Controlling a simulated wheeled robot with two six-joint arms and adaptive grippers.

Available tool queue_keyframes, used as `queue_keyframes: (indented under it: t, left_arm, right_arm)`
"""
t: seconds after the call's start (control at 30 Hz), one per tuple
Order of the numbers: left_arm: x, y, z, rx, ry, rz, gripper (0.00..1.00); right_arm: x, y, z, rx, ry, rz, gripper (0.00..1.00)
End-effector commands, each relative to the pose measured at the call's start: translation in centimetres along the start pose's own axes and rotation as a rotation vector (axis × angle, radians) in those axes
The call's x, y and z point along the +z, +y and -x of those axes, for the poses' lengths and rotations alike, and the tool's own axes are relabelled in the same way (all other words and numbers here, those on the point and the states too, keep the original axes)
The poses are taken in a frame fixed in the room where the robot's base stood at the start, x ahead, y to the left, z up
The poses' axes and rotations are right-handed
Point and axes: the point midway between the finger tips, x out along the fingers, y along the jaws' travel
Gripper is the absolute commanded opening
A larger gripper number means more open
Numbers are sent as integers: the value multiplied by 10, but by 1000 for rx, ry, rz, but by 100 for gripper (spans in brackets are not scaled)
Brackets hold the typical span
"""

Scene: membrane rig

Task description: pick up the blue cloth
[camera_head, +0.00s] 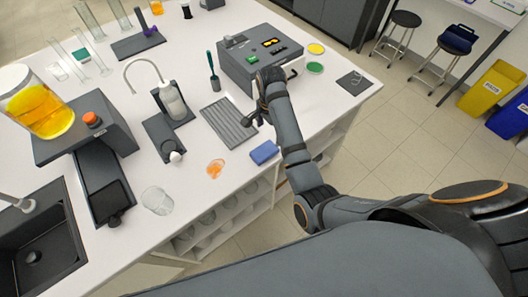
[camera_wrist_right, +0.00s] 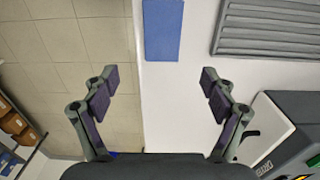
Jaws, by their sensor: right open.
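The blue cloth (camera_head: 264,152) is a small folded blue rectangle lying flat on the white bench near its front edge. It also shows in the right wrist view as a blue rectangle (camera_wrist_right: 163,28) at the top, ahead of the fingertips. My right gripper (camera_head: 256,118) is above the bench, a little beyond the cloth in the head view. In the right wrist view its fingers (camera_wrist_right: 158,84) are wide apart with nothing between them. My left gripper does not show.
A ribbed grey mat (camera_head: 229,121) lies left of the cloth. A grey device (camera_head: 258,58) stands behind my right gripper. An orange puddle (camera_head: 215,168) and a glass beaker (camera_head: 157,200) are to the left. The bench edge drops to shelves (camera_head: 215,222) and tiled floor.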

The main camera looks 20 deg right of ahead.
Motion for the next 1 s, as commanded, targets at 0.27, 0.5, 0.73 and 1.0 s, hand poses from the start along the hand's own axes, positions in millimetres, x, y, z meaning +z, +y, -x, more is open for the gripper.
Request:
queue_keyframes:
  t: [0.27, 0.5, 0.73, 1.0]
  left_arm:
    - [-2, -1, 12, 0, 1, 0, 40]
    - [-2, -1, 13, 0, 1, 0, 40]
    - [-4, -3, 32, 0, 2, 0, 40]
    - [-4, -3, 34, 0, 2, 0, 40]
  right_arm:
    - [1, 1, -35, 4, -1, 2, 85]
    - [0, 0, -53, -2, 1, 3, 85]
    - [7, -4, -78, 3, -1, 3, 85]
    - [7, -5, -106, -1, 1, 3, 85]
